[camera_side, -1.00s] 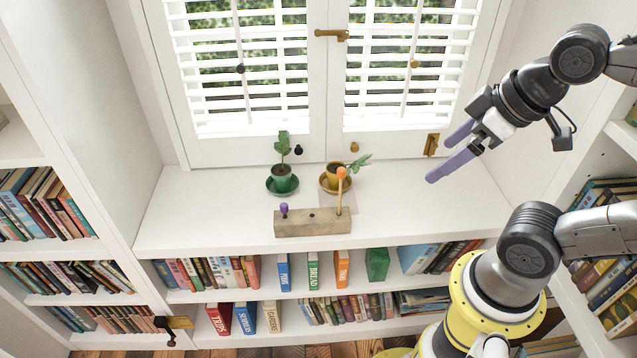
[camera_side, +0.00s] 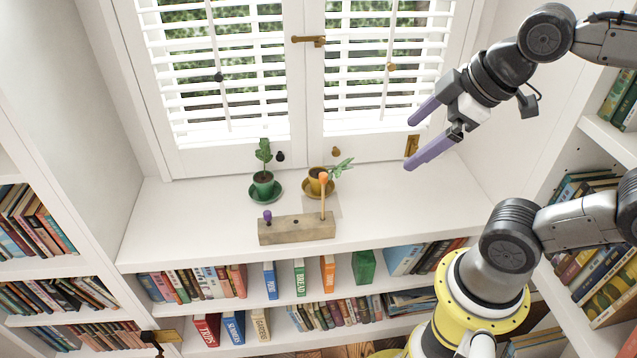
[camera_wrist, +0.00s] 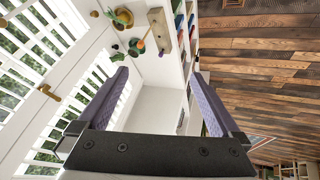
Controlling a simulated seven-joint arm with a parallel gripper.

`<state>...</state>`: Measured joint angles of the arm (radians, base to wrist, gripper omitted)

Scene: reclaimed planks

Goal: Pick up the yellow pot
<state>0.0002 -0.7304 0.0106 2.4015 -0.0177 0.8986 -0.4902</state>
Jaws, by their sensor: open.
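The yellow pot (camera_side: 317,179) stands upright on a yellow saucer (camera_side: 335,190) on the white sill, with a green plant leaning out of it to the right. An orange-headed peg (camera_side: 323,180) stands in front of it and hides part of it. My gripper (camera_side: 409,144) has two purple fingers. It is open and empty, above and to the right of the pot, clear of it. In the wrist view the open fingers (camera_wrist: 158,78) reach over the white surface. The yellow pot (camera_wrist: 124,17) appears small near the top there, beyond the fingertips.
A green pot (camera_side: 263,183) with a plant sits on a green saucer left of the yellow pot. A wooden block (camera_side: 296,231) with a purple peg (camera_side: 267,216) lies in front. Shuttered windows stand behind; books fill shelves below. The sill's right side is clear.

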